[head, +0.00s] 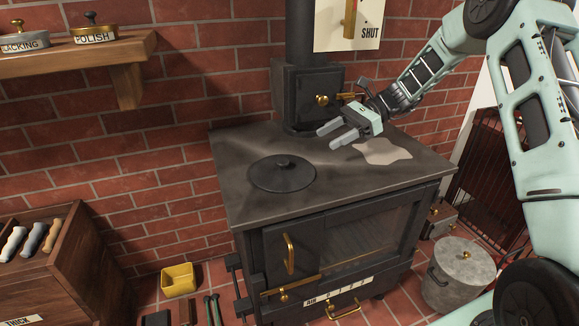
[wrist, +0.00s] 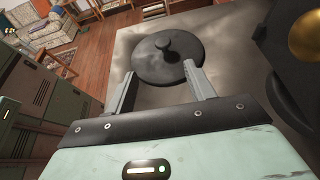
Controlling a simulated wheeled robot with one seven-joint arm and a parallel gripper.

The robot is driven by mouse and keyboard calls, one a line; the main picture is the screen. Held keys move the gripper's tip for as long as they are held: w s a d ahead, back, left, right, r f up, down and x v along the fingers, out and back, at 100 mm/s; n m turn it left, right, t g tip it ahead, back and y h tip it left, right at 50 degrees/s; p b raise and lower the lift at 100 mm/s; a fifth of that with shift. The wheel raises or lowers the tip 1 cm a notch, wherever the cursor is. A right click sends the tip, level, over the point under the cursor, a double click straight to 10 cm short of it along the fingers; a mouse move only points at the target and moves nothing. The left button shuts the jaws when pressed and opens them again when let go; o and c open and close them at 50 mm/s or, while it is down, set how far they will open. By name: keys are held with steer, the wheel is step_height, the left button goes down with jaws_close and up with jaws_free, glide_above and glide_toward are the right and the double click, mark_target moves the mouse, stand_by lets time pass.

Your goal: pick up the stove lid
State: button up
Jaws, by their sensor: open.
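The stove lid (head: 270,178) is a round black disc with a small knob in its middle. It lies flat on the left part of the stove top (head: 240,205). My gripper (head: 325,136) is open and empty, above the stove top, to the right of and behind the lid in the head view. In the wrist view the lid (wrist: 152,66) shows past the two fingers of my gripper (wrist: 157,80), with its knob (wrist: 163,41) in plain sight. The right finger overlaps the lid's edge in that picture; I see no grip on it.
The flue box (head: 305,95) with a brass knob rises behind the stove. A shelf (head: 100,52) with two tins is on the brick wall at left. A grey lidded pot (head: 458,272) stands on the floor at right.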

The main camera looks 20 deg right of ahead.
steer(key=p, duration=0.2)
glide_toward(282, 161)
steer(key=x, duration=0.5)
steer(key=shift+s+d+f, duration=0.1)
steer(key=shift+s+f, duration=0.05)
steer(key=shift+s, duration=0.05)
steer(key=p+x, duration=0.1)
steer(key=x, duration=0.2)
steer(key=p+x, duration=0.1)
steer(key=x, duration=0.1)
steer(key=shift+w+p, duration=0.3)
steer(key=shift+p, duration=0.05)
steer(key=shift+f, duration=0.15)
jaws_close()
